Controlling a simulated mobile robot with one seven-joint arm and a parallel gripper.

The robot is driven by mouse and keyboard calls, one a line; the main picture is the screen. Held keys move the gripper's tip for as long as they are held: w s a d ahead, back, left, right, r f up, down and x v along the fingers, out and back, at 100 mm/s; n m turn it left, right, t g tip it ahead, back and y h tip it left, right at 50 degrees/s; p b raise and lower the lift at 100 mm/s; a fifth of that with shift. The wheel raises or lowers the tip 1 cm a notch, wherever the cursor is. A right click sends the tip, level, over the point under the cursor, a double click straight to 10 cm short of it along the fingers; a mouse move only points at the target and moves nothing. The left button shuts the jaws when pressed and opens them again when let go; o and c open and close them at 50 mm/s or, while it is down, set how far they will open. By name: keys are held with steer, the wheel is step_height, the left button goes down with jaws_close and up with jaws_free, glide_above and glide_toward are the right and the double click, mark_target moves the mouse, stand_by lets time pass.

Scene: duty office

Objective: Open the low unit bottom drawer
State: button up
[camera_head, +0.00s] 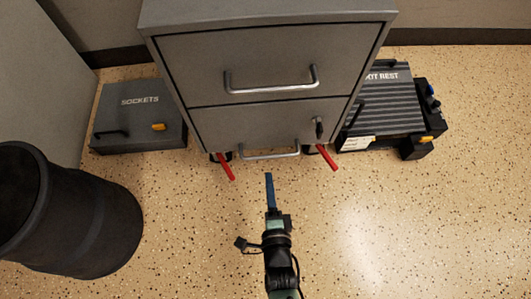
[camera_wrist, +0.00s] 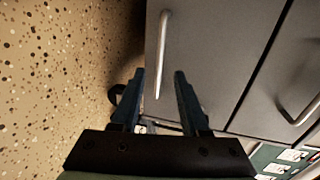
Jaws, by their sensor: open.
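The low unit (camera_head: 265,60) is a grey two-drawer cabinet at the top centre of the head view. Its bottom drawer (camera_head: 235,125) is shut and has a silver bar handle (camera_head: 270,155) low on its front. My gripper (camera_head: 269,176) points at this handle from in front, its tips a short gap away. In the wrist view my gripper (camera_wrist: 160,72) is open and empty. The bottom drawer handle (camera_wrist: 164,35) lines up between the two blue fingers there. The upper drawer handle (camera_wrist: 298,112) shows at right.
Red levers (camera_head: 226,167) (camera_head: 327,158) stick out below the unit. A black keyed lock (camera_head: 319,128) is on the bottom drawer. Floor at lower right is clear.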

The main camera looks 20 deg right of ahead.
mark_target(266, 156)
steer(key=b+x, duration=0.5)
steer(key=x, duration=0.5)
steer(key=shift+s, duration=0.1)
jaws_close()
stand_by(1.1)
